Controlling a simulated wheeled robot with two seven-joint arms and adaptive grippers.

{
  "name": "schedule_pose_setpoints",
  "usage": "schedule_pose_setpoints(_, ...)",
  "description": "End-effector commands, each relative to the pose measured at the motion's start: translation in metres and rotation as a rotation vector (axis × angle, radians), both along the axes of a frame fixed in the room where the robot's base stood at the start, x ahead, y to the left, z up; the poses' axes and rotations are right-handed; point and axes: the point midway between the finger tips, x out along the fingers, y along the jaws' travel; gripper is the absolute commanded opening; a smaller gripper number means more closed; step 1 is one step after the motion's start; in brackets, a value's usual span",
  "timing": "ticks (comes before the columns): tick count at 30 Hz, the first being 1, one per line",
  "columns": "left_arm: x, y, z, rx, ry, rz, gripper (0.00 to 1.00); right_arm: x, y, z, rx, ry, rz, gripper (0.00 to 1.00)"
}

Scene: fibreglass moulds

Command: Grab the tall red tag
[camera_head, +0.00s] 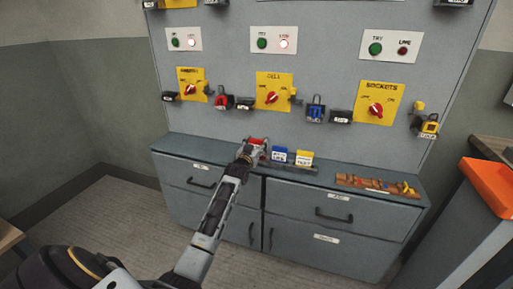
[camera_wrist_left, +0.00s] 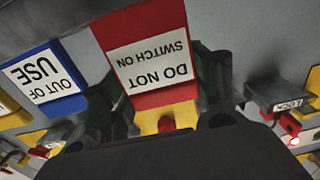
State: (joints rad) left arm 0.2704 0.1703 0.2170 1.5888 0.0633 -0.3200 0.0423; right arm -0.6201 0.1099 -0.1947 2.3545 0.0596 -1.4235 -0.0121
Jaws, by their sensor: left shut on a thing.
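The tall red tag (camera_wrist_left: 145,25) has a white label reading "DO NOT SWITCH ON" and appears upside down in the left wrist view. My left gripper (camera_wrist_left: 160,92) is shut on it, with one dark finger on each side. In the head view the red tag (camera_head: 257,141) shows at the end of my left arm, above the cabinet top, and my left gripper (camera_head: 254,152) partly covers it. Whether the tag still touches its stand is hidden. My right gripper is not in view.
A blue tag (camera_head: 279,155) reading "OUT OF USE" and a yellow tag (camera_head: 304,158) stand just right of the red one. A brown tray (camera_head: 350,181) with small items lies farther right on the grey cabinet (camera_head: 335,207). Behind rises a panel with switches and padlocks.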

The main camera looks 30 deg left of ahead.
Motion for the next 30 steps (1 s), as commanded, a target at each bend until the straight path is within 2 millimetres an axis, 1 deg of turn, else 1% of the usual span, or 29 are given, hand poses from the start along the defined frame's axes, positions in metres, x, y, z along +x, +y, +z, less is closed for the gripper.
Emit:
schedule_pose_setpoints(1,0.0,0.0,0.01,0.001,-0.004,0.0,0.45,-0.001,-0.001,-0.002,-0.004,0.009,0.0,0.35)
schedule_pose_setpoints(5,0.0,0.0,0.03,0.002,-0.004,0.0,0.45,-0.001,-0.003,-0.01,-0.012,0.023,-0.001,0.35)
schedule_pose_setpoints(9,0.0,0.0,0.051,0.002,-0.004,0.0,0.45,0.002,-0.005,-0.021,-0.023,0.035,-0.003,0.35)
schedule_pose_setpoints(15,0.0,0.0,0.074,0.002,-0.003,0.0,0.45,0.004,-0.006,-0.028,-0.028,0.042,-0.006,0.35)
schedule_pose_setpoints(21,0.0,0.0,0.082,0.001,-0.001,0.0,0.45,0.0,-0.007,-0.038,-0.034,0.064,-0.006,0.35)
schedule_pose_setpoints(30,0.0,0.0,0.082,0.0,-0.002,0.0,0.45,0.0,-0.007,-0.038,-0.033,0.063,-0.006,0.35)
